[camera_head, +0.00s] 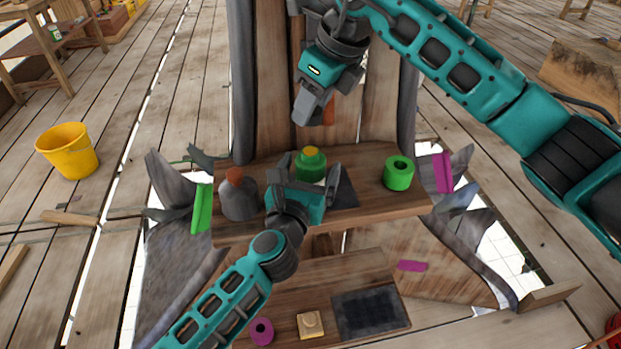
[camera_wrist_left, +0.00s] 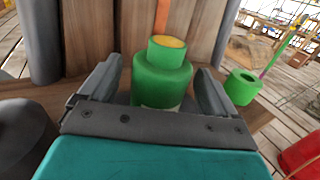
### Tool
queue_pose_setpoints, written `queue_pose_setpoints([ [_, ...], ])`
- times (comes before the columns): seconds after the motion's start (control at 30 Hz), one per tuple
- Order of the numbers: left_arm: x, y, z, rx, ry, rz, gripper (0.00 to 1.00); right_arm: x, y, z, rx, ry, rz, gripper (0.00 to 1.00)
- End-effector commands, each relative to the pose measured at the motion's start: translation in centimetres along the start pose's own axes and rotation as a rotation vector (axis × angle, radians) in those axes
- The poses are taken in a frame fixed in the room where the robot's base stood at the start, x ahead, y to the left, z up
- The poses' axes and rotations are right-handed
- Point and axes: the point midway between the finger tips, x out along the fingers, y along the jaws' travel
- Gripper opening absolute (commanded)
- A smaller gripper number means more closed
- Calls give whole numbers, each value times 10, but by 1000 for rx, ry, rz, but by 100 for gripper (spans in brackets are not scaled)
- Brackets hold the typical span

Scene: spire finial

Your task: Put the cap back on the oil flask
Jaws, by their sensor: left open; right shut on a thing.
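The green flask (camera_head: 311,166) stands on a wooden ledge, upright, with a narrower neck and an orange-yellow top. In the left wrist view the flask (camera_wrist_left: 162,82) sits between the two fingers, with space beside them. My left gripper (camera_head: 305,172) is open around it and does not grip it. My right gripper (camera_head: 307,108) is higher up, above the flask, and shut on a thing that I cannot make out. An orange strip (camera_head: 328,112) shows beside its fingers; I cannot tell if it is held or on the boards behind. I cannot identify the cap with certainty.
A green cylinder with a hole (camera_head: 399,173) stands right on the ledge (camera_head: 375,205). A grey bottle with a brown-orange top (camera_head: 239,198) stands left. A lower board (camera_head: 290,290) bears a magenta ring (camera_head: 261,331), a beige block (camera_head: 310,324) and a dark pad (camera_head: 370,314). Gaps open either side.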

Motion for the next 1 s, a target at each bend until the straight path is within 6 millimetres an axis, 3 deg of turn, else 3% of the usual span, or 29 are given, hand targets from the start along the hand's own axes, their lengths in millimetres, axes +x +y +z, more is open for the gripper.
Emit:
queue_pose_setpoints([
  [0.2,21,0,0,1,0,1,91,0,0,0,0,0,0,12],
  [0.6,25,0,0,0,0,0,91,0,0,0,0,0,0,12],
  [1.0,25,0,0,0,1,0,52,0,0,0,0,0,0,12],
])
